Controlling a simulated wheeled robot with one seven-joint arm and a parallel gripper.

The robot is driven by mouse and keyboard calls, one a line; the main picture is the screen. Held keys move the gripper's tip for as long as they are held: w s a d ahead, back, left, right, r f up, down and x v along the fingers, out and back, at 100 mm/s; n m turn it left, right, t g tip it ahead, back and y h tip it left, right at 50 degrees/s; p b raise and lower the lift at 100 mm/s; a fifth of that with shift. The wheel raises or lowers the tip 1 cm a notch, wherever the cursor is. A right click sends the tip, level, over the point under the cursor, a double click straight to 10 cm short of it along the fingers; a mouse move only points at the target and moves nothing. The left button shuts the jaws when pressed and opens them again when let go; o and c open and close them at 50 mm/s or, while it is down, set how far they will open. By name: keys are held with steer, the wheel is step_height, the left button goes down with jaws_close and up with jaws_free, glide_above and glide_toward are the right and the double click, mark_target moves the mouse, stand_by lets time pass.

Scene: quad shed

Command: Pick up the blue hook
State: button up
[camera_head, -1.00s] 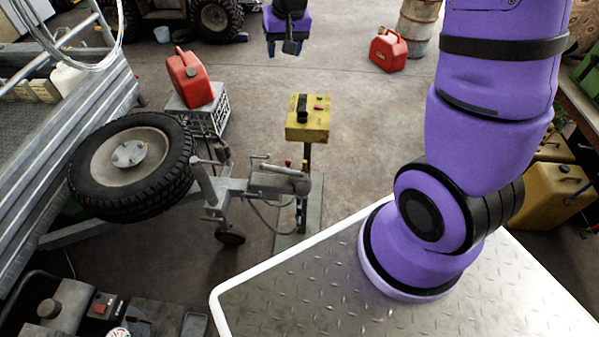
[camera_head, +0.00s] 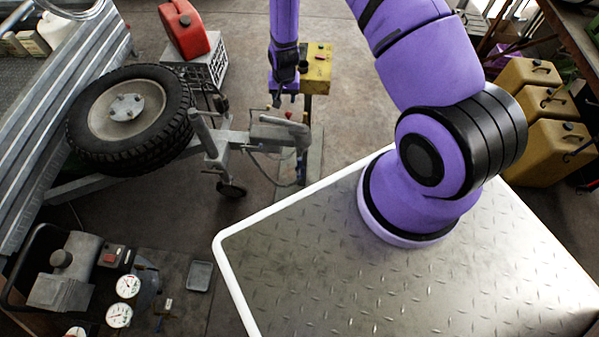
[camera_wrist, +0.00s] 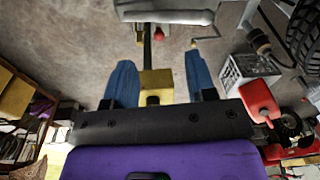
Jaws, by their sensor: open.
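I cannot make out a blue hook in either view. My gripper (camera_head: 284,100) hangs at the end of the purple arm in the head view, just left of and overlapping the yellow control box (camera_head: 318,72). In the wrist view, my gripper (camera_wrist: 158,64) has its two blue fingers spread wide apart with nothing held between them. The yellow control box (camera_wrist: 157,82) shows between and beyond the fingers, partly hidden by the dark gripper body.
A trailer with a spare tyre (camera_head: 125,120) and a tow coupling (camera_head: 278,132) is at left. A red fuel can (camera_head: 186,32) stands on a grey crate (camera_head: 207,68). A compressor (camera_head: 75,275) is at lower left, yellow cans (camera_head: 548,135) at right. Open floor lies behind the box.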

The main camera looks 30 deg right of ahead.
steer(key=m+g, duration=0.1)
glide_above(300, 159)
steer(key=f, duration=1.9)
steer(key=shift+s+a+f, duration=0.2)
steer(key=shift+a+f, duration=0.05)
steer(key=shift+f, duration=0.15)
step_height(300, 159, down, 5)
steer(key=shift+w+d+f, duration=0.1)
steer(key=shift+f, duration=1.35)
steer(key=shift+w+d+f, duration=0.1)
steer(key=shift+f, duration=1.35)
jaws_close()
steer(key=shift+r, duration=0.2)
